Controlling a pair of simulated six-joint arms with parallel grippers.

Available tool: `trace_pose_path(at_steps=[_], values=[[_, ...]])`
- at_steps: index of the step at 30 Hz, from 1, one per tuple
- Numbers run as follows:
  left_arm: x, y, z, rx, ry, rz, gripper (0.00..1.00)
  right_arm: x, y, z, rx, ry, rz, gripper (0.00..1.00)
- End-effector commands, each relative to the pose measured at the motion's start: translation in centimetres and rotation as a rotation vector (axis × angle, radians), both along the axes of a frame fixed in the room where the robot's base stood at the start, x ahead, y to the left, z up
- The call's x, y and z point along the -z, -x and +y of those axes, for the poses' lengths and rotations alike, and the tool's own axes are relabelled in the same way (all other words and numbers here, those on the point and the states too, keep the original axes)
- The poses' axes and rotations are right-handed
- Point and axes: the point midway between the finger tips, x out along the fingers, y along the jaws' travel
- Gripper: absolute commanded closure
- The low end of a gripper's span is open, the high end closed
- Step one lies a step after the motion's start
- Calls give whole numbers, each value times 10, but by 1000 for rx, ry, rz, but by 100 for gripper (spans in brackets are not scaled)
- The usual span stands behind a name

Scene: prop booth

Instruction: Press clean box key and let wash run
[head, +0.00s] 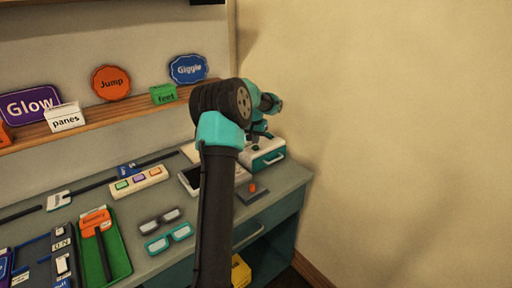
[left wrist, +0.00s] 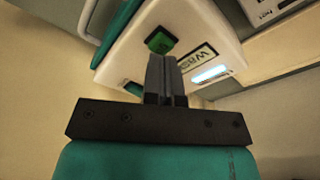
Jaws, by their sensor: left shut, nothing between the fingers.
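The clean box (head: 270,158) is a white case with a teal, handled front, at the far right end of the counter. My left gripper (head: 260,136) is over the box. In the wrist view its shut, empty fingers (left wrist: 161,60) reach the key's near edge; I cannot tell whether they press it. My right gripper is in neither view.
Grey and teal glasses (head: 169,239) lie on the counter front, left of my arm. A pad with an orange knob (head: 252,188) sits before the box. A strip of coloured buttons (head: 139,182) and a green tray (head: 107,262) are further left. A wall bounds the right side.

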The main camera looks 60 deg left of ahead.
Motion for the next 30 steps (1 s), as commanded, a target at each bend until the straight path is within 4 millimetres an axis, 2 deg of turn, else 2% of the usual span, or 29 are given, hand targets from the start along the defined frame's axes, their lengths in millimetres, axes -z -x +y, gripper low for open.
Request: trace_pose_path(at_steps=[30], values=[[-61,0,0,0,0,0,100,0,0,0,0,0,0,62]])
